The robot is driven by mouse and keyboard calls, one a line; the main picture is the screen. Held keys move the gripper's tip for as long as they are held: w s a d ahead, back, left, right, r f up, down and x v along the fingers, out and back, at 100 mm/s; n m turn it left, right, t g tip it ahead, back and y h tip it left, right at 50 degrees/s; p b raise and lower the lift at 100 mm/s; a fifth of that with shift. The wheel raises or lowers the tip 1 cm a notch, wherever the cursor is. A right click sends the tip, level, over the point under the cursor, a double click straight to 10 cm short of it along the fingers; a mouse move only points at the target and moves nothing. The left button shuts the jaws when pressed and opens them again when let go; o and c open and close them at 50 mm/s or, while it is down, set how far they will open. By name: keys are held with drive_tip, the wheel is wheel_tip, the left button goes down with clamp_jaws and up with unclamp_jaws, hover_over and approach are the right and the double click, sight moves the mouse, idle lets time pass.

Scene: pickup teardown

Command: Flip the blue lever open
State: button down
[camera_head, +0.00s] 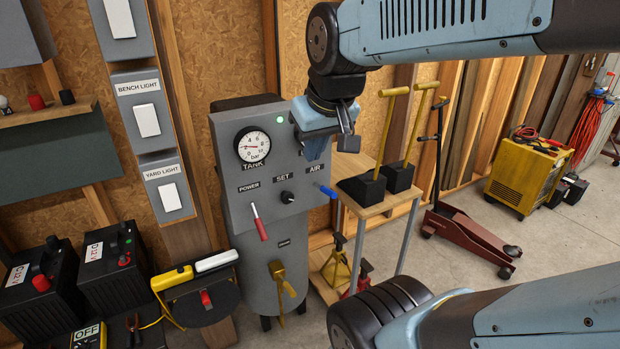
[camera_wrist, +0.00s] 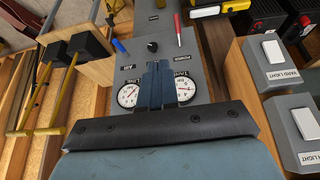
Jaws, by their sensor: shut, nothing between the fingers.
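The blue lever (camera_head: 328,192) is on the right of the grey control panel (camera_head: 228,150), under the AIR label. It points right and slightly down in the head view. It also shows in the wrist view (camera_wrist: 119,46), beyond and left of my fingertips. My gripper (camera_head: 317,158) is in front of the panel's upper right part, above the blue lever and apart from it. In the wrist view my gripper (camera_wrist: 157,68) is shut and empty, its fingers together. The fingers hide part of the panel face there.
The panel also bears a red POWER lever (camera_head: 258,222), a black SET knob (camera_head: 287,197) and a tank gauge (camera_head: 252,146). Right of it, a small wooden stand (camera_head: 385,203) holds black blocks with yellow handles (camera_head: 391,130). Light switches (camera_head: 146,120) are at left.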

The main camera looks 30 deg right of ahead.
drive_tip(key=w+d+f+g, duration=0.1)
drive_tip(key=w+d+f, duration=0.1)
drive_tip(key=w+d, duration=0.3)
drive_tip(key=w+d+f+g, duration=0.1)
drive_tip(key=w+d+f, duration=0.1)
drive_tip(key=w, duration=0.6)
drive_tip(key=g, duration=0.1)
hover_over(328, 189)
drive_tip(key=s+a, duration=0.2)
drive_tip(key=s+x, duration=0.1)
drive_tip(key=x, duration=0.6)
drive_tip(key=shift+s+f+h, duration=0.1)
drive_tip(key=shift+s+h, duration=0.1)
drive_tip(key=shift+h, duration=0.1)
drive_tip(key=x, duration=0.8)
drive_tip(key=s+x, duration=0.1)
drive_tip(key=x, duration=0.3)
drive_tip(key=shift+d+f, duration=0.2)
drive_tip(key=shift+f, duration=0.05)
drive_tip(key=shift+s+d+f, duration=0.1)
drive_tip(key=shift+d+f, duration=0.05)
drive_tip(key=shift+f, duration=0.5)
